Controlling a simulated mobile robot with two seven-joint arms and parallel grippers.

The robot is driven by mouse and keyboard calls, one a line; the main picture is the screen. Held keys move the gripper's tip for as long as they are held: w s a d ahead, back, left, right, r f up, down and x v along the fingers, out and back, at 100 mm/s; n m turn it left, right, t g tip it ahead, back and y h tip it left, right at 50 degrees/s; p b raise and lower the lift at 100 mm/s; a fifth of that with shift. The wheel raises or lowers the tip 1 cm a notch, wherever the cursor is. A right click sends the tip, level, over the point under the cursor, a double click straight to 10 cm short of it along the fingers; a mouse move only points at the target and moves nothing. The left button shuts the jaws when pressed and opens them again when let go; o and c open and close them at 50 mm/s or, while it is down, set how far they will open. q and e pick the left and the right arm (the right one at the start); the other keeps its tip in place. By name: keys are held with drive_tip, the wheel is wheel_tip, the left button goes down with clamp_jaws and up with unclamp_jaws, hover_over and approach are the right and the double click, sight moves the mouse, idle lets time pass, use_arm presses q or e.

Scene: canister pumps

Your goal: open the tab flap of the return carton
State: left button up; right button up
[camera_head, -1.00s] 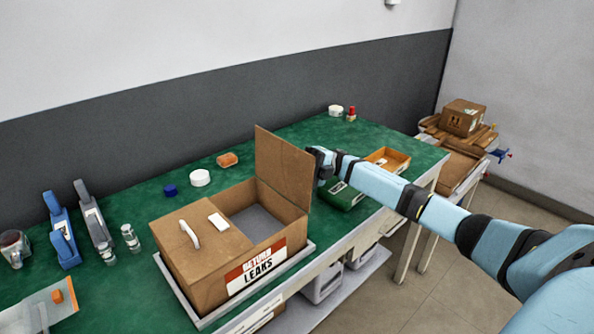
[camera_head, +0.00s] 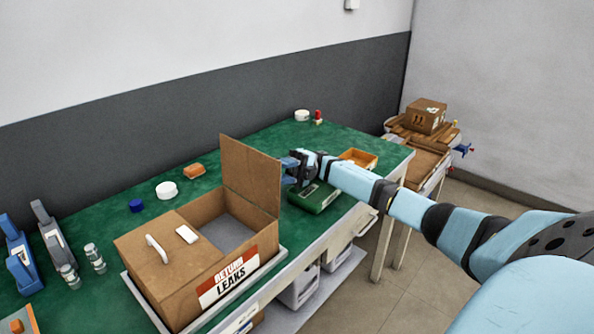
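The return carton (camera_head: 166,279) is a brown box with a red and white "RETURN LEAKS" label, standing in a grey tray (camera_head: 278,261) on the green bench. One flap (camera_head: 250,172) stands upright at its right side, and that half of the carton is open with a grey inside. The other flap (camera_head: 150,238) lies flat and bears a white tab (camera_head: 157,249) and a white block (camera_head: 187,234). My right gripper (camera_head: 287,171) is just right of the upright flap, its blue fingers apart. Contact with the flap is unclear. My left gripper is not in view.
A green case (camera_head: 314,197) and an orange tray (camera_head: 358,158) lie right of the carton. White, blue and orange small items are behind it. Blue and grey upright tools (camera_head: 20,257) and glass jars (camera_head: 95,258) stand at left.

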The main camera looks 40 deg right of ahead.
use_arm(q)
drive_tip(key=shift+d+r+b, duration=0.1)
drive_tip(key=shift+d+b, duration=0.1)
drive_tip(key=shift+b, duration=0.25)
use_arm(e)
drive_tip(key=v, duration=0.7)
drive_tip(key=shift+d, duration=0.15)
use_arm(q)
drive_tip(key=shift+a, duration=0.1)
